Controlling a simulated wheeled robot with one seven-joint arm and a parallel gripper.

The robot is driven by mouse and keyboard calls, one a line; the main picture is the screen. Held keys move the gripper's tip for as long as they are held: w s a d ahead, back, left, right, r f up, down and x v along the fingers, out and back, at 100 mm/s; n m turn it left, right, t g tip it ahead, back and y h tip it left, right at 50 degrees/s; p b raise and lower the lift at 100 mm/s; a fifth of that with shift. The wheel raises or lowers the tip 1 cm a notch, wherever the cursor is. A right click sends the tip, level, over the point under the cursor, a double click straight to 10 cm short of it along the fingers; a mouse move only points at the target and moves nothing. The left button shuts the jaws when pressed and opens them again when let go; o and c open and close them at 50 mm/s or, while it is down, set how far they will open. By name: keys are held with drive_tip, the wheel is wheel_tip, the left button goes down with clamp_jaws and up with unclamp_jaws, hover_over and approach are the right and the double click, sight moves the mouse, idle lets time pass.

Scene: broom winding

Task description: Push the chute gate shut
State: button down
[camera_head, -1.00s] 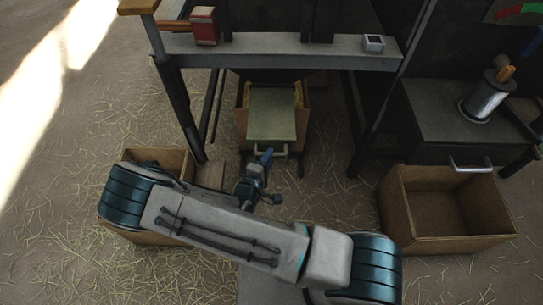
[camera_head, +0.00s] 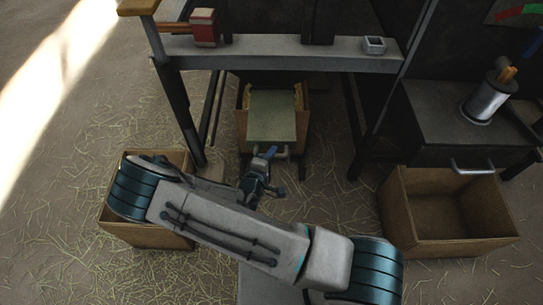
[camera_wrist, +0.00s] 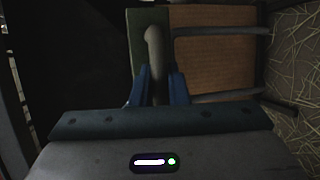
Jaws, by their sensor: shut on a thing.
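The chute gate is a flat grey-green plate (camera_head: 271,117) under the workbench, lying over a brown box. A pale bar handle (camera_head: 283,154) is on its near edge. My gripper (camera_head: 269,154) reaches the handle from the near side. In the wrist view, the blue fingers (camera_wrist: 159,90) are shut on the grey handle (camera_wrist: 154,45), one on each side of it. The green gate edge (camera_wrist: 137,30) shows behind the handle. The gate sticks out from under the bench.
The box (camera_head: 303,119) under the gate holds straw. An open box (camera_head: 440,240) stands at right under a dark cabinet (camera_head: 455,120), and another box (camera_head: 150,237) at left beside my arm. Dark bench legs (camera_head: 182,115) flank the gate. Two rails (camera_wrist: 225,31) show beside the box.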

sight(258, 142)
drive_tip(key=w, duration=0.4)
drive_tip(key=w+b, duration=0.1)
drive_tip(key=w, duration=0.4)
drive_tip(key=w+b, duration=0.1)
drive_tip(key=w, duration=0.4)
drive_tip(key=shift+w+d, duration=0.15)
drive_tip(key=shift+d, duration=0.1)
drive_tip(key=shift+w+r, duration=0.1)
drive_tip(key=shift+w, duration=0.2)
drive_tip(key=c, duration=1.4)
unclamp_jaws()
drive_tip(key=shift+w, duration=0.1)
drive_tip(key=shift+r, duration=0.1)
drive_tip(key=shift+s+a+r, duration=0.15)
drive_tip(key=shift+s+a, duration=0.05)
drive_tip(key=shift+s, duration=0.2)
drive_tip(key=p+v, duration=0.1)
drive_tip(key=v, duration=0.3)
drive_tip(key=p+v, duration=0.1)
drive_tip(key=v, duration=0.3)
drive_tip(key=p+v, duration=0.2)
drive_tip(key=v, duration=0.3)
drive_tip(key=shift+s+f, duration=0.1)
drive_tip(key=shift+f, duration=0.2)
